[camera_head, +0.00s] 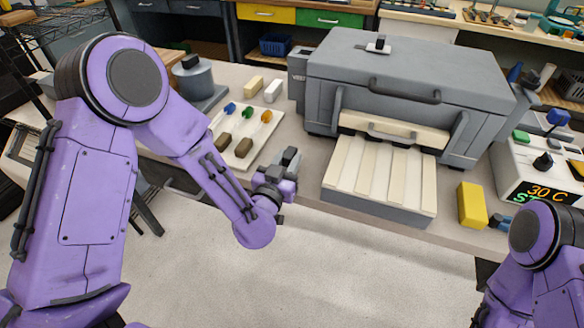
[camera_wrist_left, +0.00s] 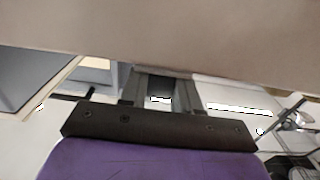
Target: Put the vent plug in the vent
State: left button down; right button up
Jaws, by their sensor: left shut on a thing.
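My left gripper (camera_head: 287,162) is in front of the bench's near edge, left of the grey furnace (camera_head: 410,80). It is shut on a small dark grey piece, which I take for the vent plug (camera_wrist_left: 158,86); the fingers hide much of it. In the left wrist view the piece shows between the fingers of the left gripper (camera_wrist_left: 160,98). A grey box marked with vent lettering (camera_head: 299,80) is on the furnace's left side; its opening cannot be made out. My right gripper is out of view; only part of that arm shows at the lower right.
A white tray (camera_head: 262,140) with coloured pieces lies left of the gripper. Cream slats on a grey base (camera_head: 376,207) stand before the furnace. A yellow block (camera_head: 472,205) and a control box (camera_head: 535,160) are at right. The bench edge (camera_wrist_left: 160,55) spans the wrist view.

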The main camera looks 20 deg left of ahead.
pick_arm(q)
jog(key=shift+d+f, duration=0.1)
jog(key=shift+f, duration=0.1)
jog(key=shift+d+r, duration=0.15)
jog(key=shift+f, duration=0.2)
jog(key=c, duration=0.8)
grip_release()
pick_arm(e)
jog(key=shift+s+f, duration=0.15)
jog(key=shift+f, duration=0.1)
pick_arm(q)
jog(key=shift+r, duration=0.15)
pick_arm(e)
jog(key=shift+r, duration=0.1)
